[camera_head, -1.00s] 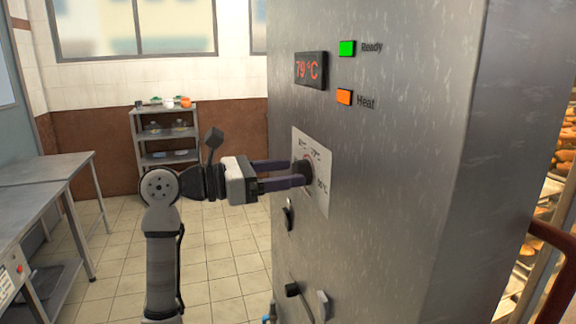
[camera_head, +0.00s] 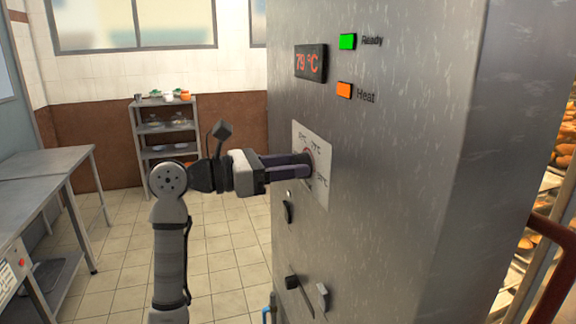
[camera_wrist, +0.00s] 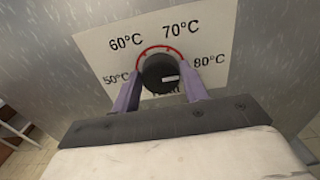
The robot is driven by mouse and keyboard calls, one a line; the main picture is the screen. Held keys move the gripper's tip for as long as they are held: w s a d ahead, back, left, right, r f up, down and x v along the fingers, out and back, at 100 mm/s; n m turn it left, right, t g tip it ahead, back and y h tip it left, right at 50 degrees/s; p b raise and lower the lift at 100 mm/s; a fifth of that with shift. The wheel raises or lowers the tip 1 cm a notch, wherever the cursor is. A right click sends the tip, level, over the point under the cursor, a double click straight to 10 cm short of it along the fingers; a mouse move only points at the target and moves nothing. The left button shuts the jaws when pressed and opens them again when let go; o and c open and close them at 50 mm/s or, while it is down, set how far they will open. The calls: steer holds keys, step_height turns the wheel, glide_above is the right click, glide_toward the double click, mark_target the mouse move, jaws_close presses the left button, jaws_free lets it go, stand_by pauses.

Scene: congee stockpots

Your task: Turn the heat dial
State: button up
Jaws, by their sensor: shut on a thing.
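The heat dial (camera_wrist: 160,73) is a round black knob on a white temperature plate on the steel cabinet. In the wrist view a red arc curves over it, with marks for 50, 60, 70 and 80 °C, and a pale mark shows on its face toward the lower right. My gripper (camera_wrist: 158,88) has one purple finger on each side of the dial and is shut on it. In the head view my gripper (camera_head: 300,166) reaches the plate (camera_head: 323,150) from the left, and its fingers hide most of the dial. The red display (camera_head: 310,64) reads 79 °C.
A green Ready lamp (camera_head: 347,41) and an orange Heat lamp (camera_head: 344,91) are beside the display. Small dark fittings (camera_head: 291,282) stick out lower on the cabinet (camera_head: 400,180). A steel table (camera_head: 45,170) stands left and a shelf rack (camera_head: 165,135) behind. Tiled floor lies between.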

steer(key=shift+n, duration=0.3)
steer(key=n, duration=0.7)
steer(key=n+p, duration=0.1)
steer(key=n, duration=1.5)
steer(key=shift+w+a+f, duration=0.15)
steer(key=shift+w+f, duration=0.1)
steer(key=shift+f, duration=0.1)
steer(key=o, duration=1)
